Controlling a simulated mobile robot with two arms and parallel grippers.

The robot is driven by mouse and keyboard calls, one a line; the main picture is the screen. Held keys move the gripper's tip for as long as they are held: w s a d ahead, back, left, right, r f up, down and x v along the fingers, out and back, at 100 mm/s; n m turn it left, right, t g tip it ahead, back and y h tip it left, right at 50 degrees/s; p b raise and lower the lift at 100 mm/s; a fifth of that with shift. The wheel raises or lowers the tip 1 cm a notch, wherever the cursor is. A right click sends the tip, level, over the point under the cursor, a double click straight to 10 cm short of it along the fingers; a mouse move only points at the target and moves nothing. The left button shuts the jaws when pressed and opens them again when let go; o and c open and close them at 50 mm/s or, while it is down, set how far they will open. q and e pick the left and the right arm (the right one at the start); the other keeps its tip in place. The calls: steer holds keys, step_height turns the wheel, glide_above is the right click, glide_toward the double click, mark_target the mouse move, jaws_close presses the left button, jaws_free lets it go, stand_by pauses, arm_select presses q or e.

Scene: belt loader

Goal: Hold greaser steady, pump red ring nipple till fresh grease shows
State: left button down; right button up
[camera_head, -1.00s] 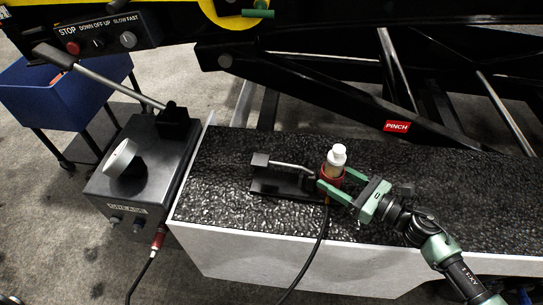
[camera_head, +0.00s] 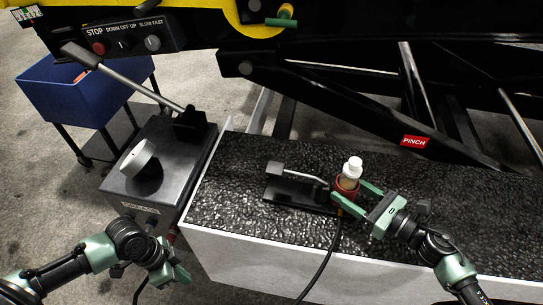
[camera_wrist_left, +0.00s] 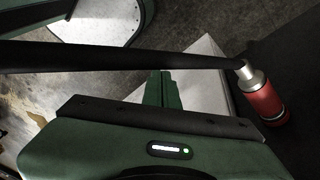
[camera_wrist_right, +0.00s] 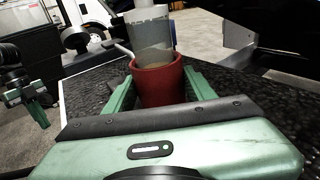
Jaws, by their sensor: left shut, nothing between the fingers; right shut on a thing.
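The greaser (camera_head: 299,194) lies on the black textured top, with a lever and a black base. At its right end a clear, white-capped bottle (camera_head: 350,175) stands upright in a red cup (camera_head: 345,191). My right gripper (camera_head: 357,194) is shut on the red cup, one finger on each side; the right wrist view shows the cup (camera_wrist_right: 158,82) between them. My left gripper (camera_head: 178,270) is shut and empty, low in front of the grey grease box. The left wrist view shows its closed fingers (camera_wrist_left: 160,90) by a dark hose and a red coupling (camera_wrist_left: 264,103).
The grey box (camera_head: 160,165) with a dial and long lever stands left of the bench (camera_head: 260,150). A hose (camera_head: 330,250) hangs over the bench's front edge. The loader's black frame, with a red PINCH label (camera_head: 415,141), runs behind. A blue bin (camera_head: 75,95) stands back left.

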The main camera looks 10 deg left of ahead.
arm_select(q)
steer(key=w+d+r+m+h, duration=0.1)
steer(key=w+d+r+m, duration=0.1)
steer(key=w+d+r, duration=0.1)
steer(key=w+d+r+m, duration=0.2)
steer(key=w+d+r, duration=0.1)
steer(key=d+r, duration=0.2)
steer(key=w+d+r+m+h, duration=0.1)
steer(key=w+d+r+m, duration=0.1)
steer(key=r, duration=0.4)
steer(key=shift+w+d+r+m+g+h, duration=0.2)
steer(key=shift+w+d, duration=0.1)
steer(key=shift+d, duration=0.2)
steer(key=shift+w+d+r+m+g+h, duration=0.1)
steer(key=shift+w+d+g, duration=0.15)
steer(key=shift+d, duration=0.2)
step_height(320, 180, up, 22)
steer(key=m+y, duration=0.1)
steer(key=y, duration=0.2)
glide_above(275, 168)
steer(key=a, duration=0.4)
steer(key=shift+w+d+r+t, duration=0.1)
steer(key=shift+w+r+t, duration=0.05)
steer(key=shift+w+t, duration=0.1)
steer(key=shift+h, duration=0.3)
steer(key=x, duration=0.9)
steer(key=a+x, duration=0.1)
steer(key=x, duration=0.4)
steer(key=shift+a, duration=0.15)
